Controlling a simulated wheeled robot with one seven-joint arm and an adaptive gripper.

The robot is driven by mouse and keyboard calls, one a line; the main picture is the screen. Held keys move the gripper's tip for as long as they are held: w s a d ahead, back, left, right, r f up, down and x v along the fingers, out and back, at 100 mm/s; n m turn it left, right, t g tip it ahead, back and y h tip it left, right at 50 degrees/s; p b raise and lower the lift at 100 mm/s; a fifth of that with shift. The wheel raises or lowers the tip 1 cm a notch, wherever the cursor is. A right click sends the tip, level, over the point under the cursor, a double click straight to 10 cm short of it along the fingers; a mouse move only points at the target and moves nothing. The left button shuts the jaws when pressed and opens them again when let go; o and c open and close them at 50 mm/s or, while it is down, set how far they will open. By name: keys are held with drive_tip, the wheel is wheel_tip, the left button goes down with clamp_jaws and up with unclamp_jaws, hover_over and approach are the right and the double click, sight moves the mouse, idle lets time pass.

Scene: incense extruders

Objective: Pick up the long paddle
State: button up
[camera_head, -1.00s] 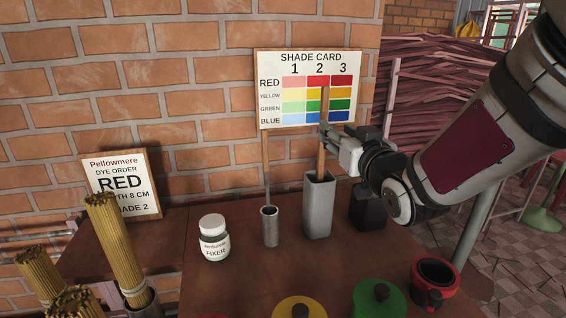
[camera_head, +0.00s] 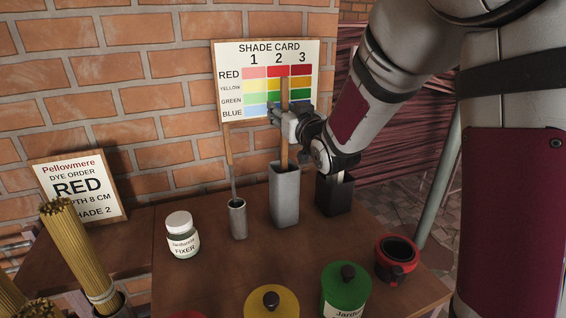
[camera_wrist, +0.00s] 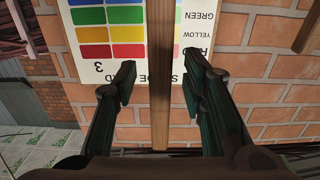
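The long paddle (camera_head: 285,148) is a flat wooden stick standing upright in a tall grey square holder (camera_head: 284,200). Its upper end rises in front of the shade card. My gripper (camera_head: 279,115) is at the paddle's upper part, above the holder. In the wrist view the paddle (camera_wrist: 160,85) runs between the two dark fingers of my gripper (camera_wrist: 160,85), with a visible gap on each side. The gripper is open and I see no finger touching the paddle. The paddle's lower end is hidden inside the holder.
A metal cylinder (camera_head: 238,220) with a thinner wooden-handled tool (camera_head: 228,150) stands left of the holder, a black holder (camera_head: 336,198) right. The shade card (camera_head: 232,55) is behind. A fixer jar (camera_head: 182,240), yellow and green lidded pots and a red-rimmed cup (camera_head: 396,262) stand nearby.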

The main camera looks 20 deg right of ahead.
clamp_jaws()
